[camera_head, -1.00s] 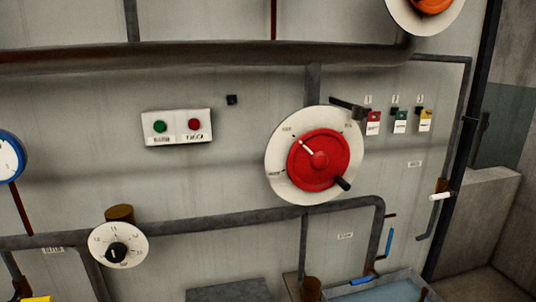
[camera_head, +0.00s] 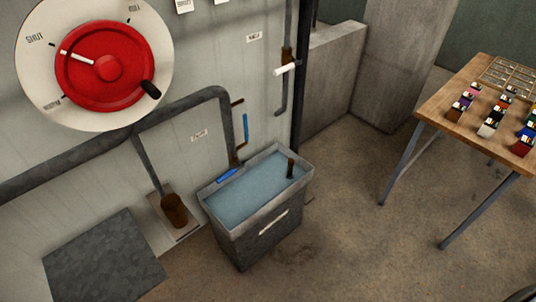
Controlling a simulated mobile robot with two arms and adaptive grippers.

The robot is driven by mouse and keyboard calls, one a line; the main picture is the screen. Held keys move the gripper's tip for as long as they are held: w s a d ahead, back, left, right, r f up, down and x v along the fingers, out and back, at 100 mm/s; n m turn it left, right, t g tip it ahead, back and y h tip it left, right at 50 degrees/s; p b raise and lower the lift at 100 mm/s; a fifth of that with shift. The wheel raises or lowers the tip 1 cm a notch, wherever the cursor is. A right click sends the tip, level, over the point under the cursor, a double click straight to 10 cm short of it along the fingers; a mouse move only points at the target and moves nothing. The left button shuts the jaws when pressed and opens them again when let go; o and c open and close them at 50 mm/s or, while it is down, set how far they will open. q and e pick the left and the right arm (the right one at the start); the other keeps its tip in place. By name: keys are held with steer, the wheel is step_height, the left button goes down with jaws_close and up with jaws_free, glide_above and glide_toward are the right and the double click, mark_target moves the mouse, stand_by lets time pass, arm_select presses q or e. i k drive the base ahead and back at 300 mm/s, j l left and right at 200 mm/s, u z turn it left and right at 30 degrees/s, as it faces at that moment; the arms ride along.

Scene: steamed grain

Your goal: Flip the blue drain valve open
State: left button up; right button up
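Two blue parts show at the pipe above the water tank. One is an upright blue bar (camera_head: 245,128) beside the bent grey pipe. The other is a short, slanted blue handle (camera_head: 228,175) low at the pipe's end, by the tank's back-left rim. I cannot tell which of them is the drain valve's lever. A small label (camera_head: 200,135) is on the wall left of the pipe, too blurred to read. Neither of my grippers is in view.
A grey tank (camera_head: 262,232) of water stands on the floor against the wall. A red wheel (camera_head: 105,68) on a white dial is upper left. A white-handled valve (camera_head: 286,69) is right of the pipe. A wooden table (camera_head: 440,105) with small boxes stands right. Floor between is clear.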

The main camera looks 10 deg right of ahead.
mark_target(233, 170)
steer(key=i+l, duration=0.1)
steer(key=l, duration=0.25)
steer(key=i+l, duration=0.15)
steer(key=l, duration=0.25)
steer(key=i+l, duration=0.1)
steer(key=l, duration=0.25)
steer(key=i+l+z, duration=0.1)
steer(key=l, duration=0.25)
steer(key=i+l, duration=0.15)
steer(key=l, duration=0.25)
